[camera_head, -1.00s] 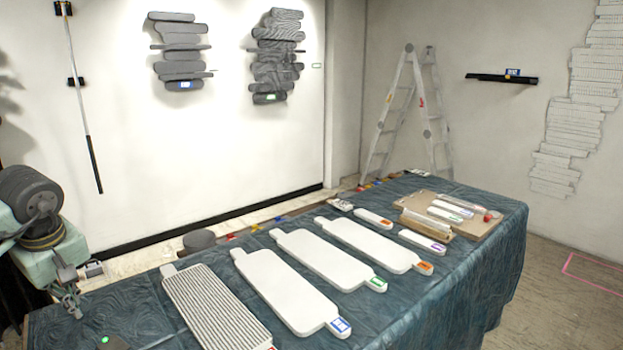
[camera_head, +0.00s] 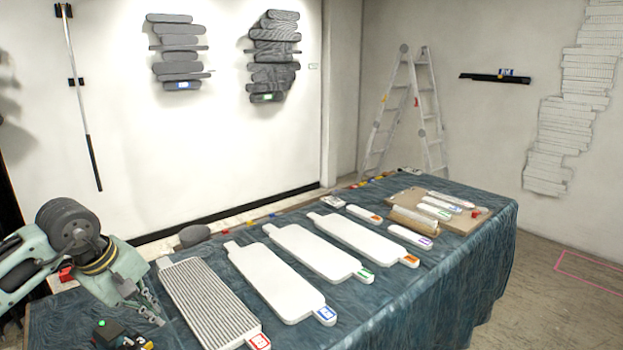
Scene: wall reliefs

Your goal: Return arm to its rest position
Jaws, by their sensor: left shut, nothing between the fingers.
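My left arm comes in from the left, with a pale green link and a dark round joint. My left gripper (camera_head: 150,307) points down at the near left of the table (camera_head: 455,262), beside the ribbed white panel (camera_head: 212,303). It is shut and holds nothing. I cannot tell whether its tips touch the cloth. My right gripper is not in view.
Several smooth white panels (camera_head: 283,285) with coloured tags lie in a row on the dark blue cloth. A wooden board (camera_head: 402,201) with small tagged pieces is at the far right end. Grey reliefs (camera_head: 273,55) hang on the wall.

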